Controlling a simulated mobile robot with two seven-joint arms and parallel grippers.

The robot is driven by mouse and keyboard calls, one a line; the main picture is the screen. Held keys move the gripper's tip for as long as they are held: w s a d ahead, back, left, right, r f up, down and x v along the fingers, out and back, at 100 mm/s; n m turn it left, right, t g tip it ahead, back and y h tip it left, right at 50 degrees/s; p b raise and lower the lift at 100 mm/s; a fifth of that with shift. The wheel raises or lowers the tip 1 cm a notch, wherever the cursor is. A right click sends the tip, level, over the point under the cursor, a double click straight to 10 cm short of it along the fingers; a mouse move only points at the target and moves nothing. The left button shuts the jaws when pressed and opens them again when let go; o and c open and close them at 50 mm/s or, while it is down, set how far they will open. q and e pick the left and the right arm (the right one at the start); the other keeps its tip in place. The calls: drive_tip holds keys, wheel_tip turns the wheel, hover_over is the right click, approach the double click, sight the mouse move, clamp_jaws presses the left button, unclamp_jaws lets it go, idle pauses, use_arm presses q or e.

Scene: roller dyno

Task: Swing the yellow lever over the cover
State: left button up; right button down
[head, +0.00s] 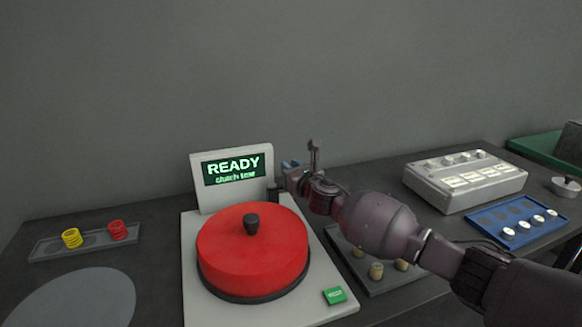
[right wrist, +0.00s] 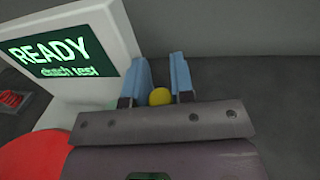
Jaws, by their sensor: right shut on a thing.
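The red round cover (head: 252,252) with a black knob on top sits on the grey machine base, below the display. My right gripper (head: 290,165) is behind and to the right of the cover, beside the display's right edge. In the right wrist view its blue fingers (right wrist: 162,82) stand on either side of a yellow rounded end (right wrist: 160,97), which looks like the yellow lever's knob, and are shut on it. The rest of the lever is hidden by the gripper. In the head view the lever cannot be made out. My left gripper is not in view.
The display (head: 233,172) reads READY, "clutch test". A green button (head: 334,295) is at the base's front right. A tray (head: 375,281) with pegs lies under my right forearm. A grey control box (head: 464,180) and a blue tray (head: 518,224) stand right; a spring tray (head: 85,242) stands left.

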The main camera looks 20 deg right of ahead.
drive_tip(key=shift+s+r+m+h+p, duration=0.25)
drive_tip(key=shift+m+h+p, duration=0.15)
drive_tip(key=shift+h, duration=0.2)
drive_tip(key=shift+s+r+m+h+p, duration=0.1)
drive_tip(key=shift+s+m+h+p, duration=0.1)
drive_tip(key=shift+m+h+p, duration=0.3)
drive_tip(key=h, duration=0.1)
drive_tip(key=s+m+h+p, duration=0.1)
drive_tip(key=h, duration=0.1)
drive_tip(key=shift+f+m, duration=0.15)
drive_tip(key=shift+m, duration=0.15)
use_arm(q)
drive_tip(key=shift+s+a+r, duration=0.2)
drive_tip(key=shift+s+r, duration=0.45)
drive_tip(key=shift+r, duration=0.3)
use_arm(e)
drive_tip(key=shift+d+f+h, duration=0.1)
drive_tip(key=shift+f+h, duration=0.1)
drive_tip(key=shift+h, duration=0.2)
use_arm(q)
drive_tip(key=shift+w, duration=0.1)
use_arm(e)
drive_tip(key=c, duration=1.3)
unclamp_jaws()
drive_tip(key=o, duration=0.3)
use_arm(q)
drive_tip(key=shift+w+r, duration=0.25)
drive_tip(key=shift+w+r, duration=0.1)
use_arm(e)
drive_tip(key=shift+s, duration=0.1)
